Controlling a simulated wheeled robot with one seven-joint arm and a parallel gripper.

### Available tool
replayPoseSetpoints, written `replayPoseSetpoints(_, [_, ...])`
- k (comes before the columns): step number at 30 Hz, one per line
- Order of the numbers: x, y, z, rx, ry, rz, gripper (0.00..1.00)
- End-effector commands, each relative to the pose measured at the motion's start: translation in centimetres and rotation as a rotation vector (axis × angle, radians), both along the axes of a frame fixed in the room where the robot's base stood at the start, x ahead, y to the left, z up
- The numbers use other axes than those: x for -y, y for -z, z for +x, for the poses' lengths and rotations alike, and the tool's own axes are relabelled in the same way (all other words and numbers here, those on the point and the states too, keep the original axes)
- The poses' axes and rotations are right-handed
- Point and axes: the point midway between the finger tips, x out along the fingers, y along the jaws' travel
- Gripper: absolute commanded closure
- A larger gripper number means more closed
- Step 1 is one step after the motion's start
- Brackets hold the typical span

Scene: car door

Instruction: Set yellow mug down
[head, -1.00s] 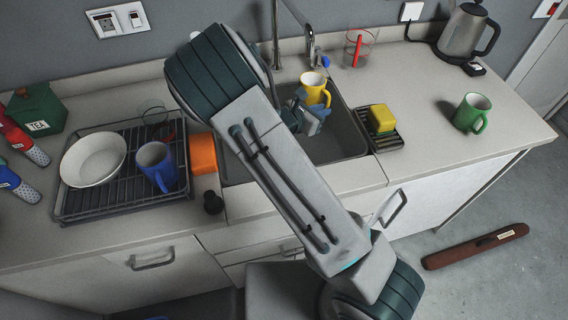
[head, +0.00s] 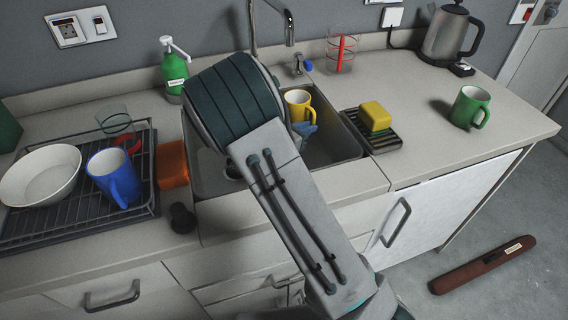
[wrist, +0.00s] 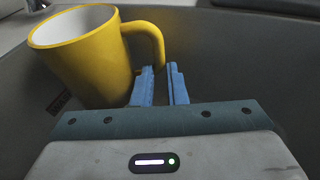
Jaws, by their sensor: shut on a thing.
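The yellow mug (head: 298,104) is upright inside the sink (head: 335,150), partly hidden behind my arm in the head view. In the wrist view the yellow mug (wrist: 88,58) is large at the left, white inside, with its handle towards my fingers. My gripper (wrist: 160,86) has its two blue fingertips at the lower part of the handle, with the handle's end between or just behind them. In the head view a little of my gripper (head: 304,130) shows just below the mug. I cannot tell whether the mug's base touches the sink floor.
A drying rack (head: 140,205) with a white bowl (head: 40,176) and a blue mug (head: 114,178) stands left of the sink. An orange block (head: 172,164) lies beside it. A yellow sponge (head: 375,116) and green mug (head: 468,107) are on the right, with free counter around the green mug.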

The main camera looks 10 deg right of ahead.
Motion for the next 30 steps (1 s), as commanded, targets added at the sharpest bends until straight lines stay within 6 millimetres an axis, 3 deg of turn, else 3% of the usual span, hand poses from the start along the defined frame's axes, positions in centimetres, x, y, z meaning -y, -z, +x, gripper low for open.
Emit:
replayPoseSetpoints(4, [0.0, 2.9, 0.0, -0.003, -0.001, -0.003, 1.00])
replayPoseSetpoints(18, [0.0, 7.9, 0.0, -0.001, 0.000, -0.002, 1.00])
replayPoseSetpoints(30, [0.0, 8.6, 0.0, 0.001, 0.000, 0.001, 1.00])
